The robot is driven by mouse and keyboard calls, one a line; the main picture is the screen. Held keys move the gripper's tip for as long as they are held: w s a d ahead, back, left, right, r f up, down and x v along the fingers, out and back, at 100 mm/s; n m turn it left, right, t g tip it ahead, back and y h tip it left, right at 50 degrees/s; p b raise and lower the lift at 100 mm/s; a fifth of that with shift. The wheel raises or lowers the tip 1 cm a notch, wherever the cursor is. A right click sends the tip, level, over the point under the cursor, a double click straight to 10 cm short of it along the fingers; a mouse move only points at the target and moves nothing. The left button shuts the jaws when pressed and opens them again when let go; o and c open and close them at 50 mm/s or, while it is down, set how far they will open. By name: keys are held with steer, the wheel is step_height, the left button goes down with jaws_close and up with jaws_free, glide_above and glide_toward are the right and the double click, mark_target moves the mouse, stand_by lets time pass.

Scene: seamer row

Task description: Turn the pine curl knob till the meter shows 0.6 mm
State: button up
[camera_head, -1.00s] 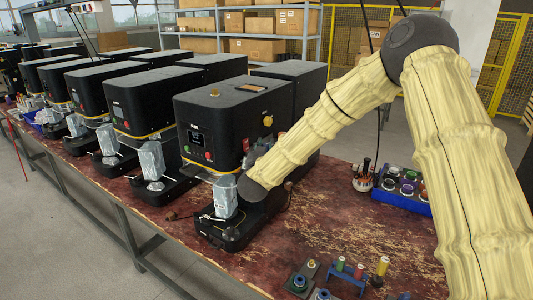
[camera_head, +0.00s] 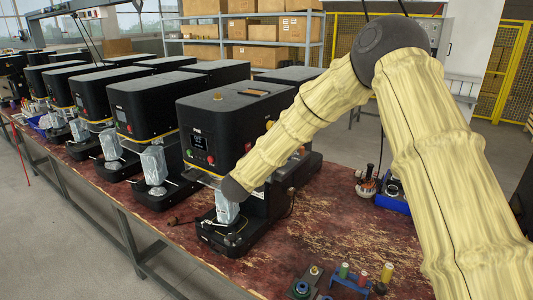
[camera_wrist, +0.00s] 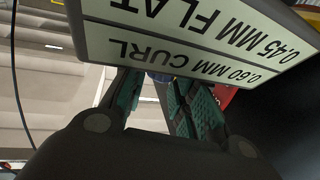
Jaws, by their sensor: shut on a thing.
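The front machine (camera_head: 240,120) is a black box with a small dark display (camera_head: 197,143) on its front, too small to read. My gripper (camera_wrist: 158,80) shows in the wrist view, its teal-padded fingers reaching behind a placard (camera_wrist: 170,40). The placard shows upside down and reads 0.60 MM CURL and 0.45 MM FLAT. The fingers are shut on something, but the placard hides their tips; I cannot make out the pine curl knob. In the head view my arm ends low at the front machine's face, and my gripper is hidden there.
A silver-grey piece (camera_head: 228,207) stands on the front machine's base, close to my wrist. Similar black machines line the bench to the left. A blue rack (camera_head: 350,282) with coloured pegs stands at the front edge.

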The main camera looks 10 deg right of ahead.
steer(key=o, duration=1)
steer(key=v, duration=1.2)
